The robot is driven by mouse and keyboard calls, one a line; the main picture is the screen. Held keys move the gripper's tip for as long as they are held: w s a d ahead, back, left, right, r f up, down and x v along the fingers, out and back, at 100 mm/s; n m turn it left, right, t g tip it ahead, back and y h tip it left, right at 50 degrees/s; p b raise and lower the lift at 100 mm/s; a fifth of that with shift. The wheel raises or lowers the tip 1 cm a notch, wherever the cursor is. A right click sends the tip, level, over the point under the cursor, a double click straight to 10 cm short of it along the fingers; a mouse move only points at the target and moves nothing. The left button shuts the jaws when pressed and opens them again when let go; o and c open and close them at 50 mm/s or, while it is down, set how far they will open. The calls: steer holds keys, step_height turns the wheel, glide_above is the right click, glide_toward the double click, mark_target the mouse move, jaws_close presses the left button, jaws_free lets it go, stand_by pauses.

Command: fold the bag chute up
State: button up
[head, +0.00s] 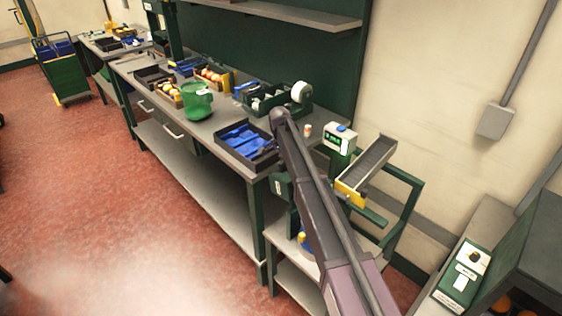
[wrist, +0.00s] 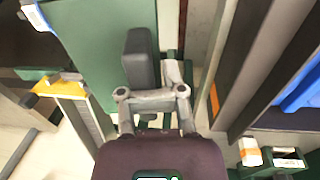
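The chute (head: 372,160) is a grey ribbed trough with a yellow lower lip, at the right end of the workbench in the head view. It slopes down toward the lower left, beside a green tubular frame (head: 412,200). My arm passes just left of it and hides part of that area. My gripper is not visible in the head view. In the wrist view my gripper (wrist: 160,65) shows a broad dark pad on the left and a grey linkage on the right, close together before green surfaces. I cannot tell whether it touches anything. A yellow piece (wrist: 62,88) shows at the left.
A label-lit scale box (head: 340,138) and a small can (head: 307,130) stand near the chute. Trays (head: 235,150) and a green bucket (head: 197,100) fill the bench. A control box (head: 463,272) is at the lower right. The red floor at left is clear.

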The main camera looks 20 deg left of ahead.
steer(key=o, duration=1)
steer(key=shift+s+d+f, duration=0.3)
steer(key=shift+d+f, duration=0.1)
steer(key=shift+w+a+f, duration=0.15)
steer(key=shift+w+a, duration=1.1)
steer(key=shift+a, duration=1.3)
steer(key=shift+w+a+f, duration=0.2)
steer(key=shift+w+a, duration=1)
steer(key=shift+a, duration=1.35)
steer(key=shift+w+a+f, duration=0.15)
steer(key=shift+w+a, duration=1.1)
steer(key=shift+a, duration=1.3)
